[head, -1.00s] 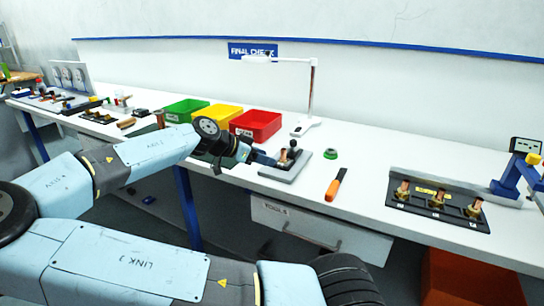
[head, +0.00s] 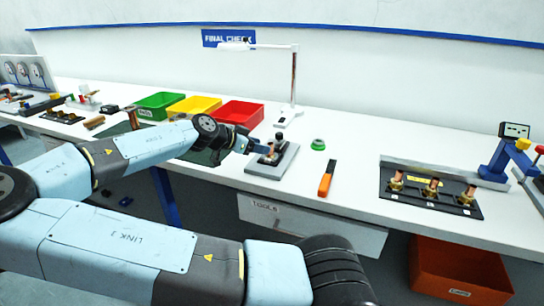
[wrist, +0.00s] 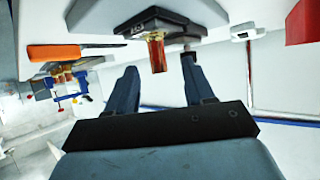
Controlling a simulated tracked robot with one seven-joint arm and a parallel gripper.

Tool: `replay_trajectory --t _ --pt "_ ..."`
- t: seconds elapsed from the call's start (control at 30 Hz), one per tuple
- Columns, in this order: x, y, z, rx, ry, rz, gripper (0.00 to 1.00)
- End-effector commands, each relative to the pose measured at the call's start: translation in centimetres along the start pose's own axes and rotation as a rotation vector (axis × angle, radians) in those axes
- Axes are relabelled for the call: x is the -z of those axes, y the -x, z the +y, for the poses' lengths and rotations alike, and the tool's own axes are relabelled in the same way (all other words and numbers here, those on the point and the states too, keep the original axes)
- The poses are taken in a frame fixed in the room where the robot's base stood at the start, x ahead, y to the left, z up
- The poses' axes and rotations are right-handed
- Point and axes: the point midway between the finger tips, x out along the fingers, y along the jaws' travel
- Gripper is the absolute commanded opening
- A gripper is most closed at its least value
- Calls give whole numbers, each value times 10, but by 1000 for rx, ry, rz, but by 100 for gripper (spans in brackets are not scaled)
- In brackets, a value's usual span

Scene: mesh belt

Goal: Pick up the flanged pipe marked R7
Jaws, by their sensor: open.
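A copper pipe (wrist: 157,54) stands out from a dark block on the grey clamp fixture (head: 262,170) at the bench's front edge. My gripper (head: 250,146) is at the fixture's left side in the head view. In the wrist view my gripper (wrist: 158,82) is open, with the pipe's end seen between its fingertips; contact cannot be told. Several more pipes with brass flanges stand in racks, including one pipe (head: 431,187) in the black rack (head: 408,200) at the right. No R7 mark is legible on any pipe.
An orange-handled tool (head: 326,180) and a green ring (head: 318,144) lie right of the fixture. A lamp (head: 292,90) and red bin (head: 240,112) stand behind it. A blue stand (head: 497,162) is far right. The bench between fixture and black rack is mostly clear.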

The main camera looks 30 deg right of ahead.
Motion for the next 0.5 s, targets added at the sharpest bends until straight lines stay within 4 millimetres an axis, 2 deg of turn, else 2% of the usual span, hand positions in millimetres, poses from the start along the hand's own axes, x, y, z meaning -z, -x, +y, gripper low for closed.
replay_trajectory --t 0.17,0.5 --pt "0 -8 0 -1 0 -1 53" --pt "2 -49 2 -1 -1 -1 53"
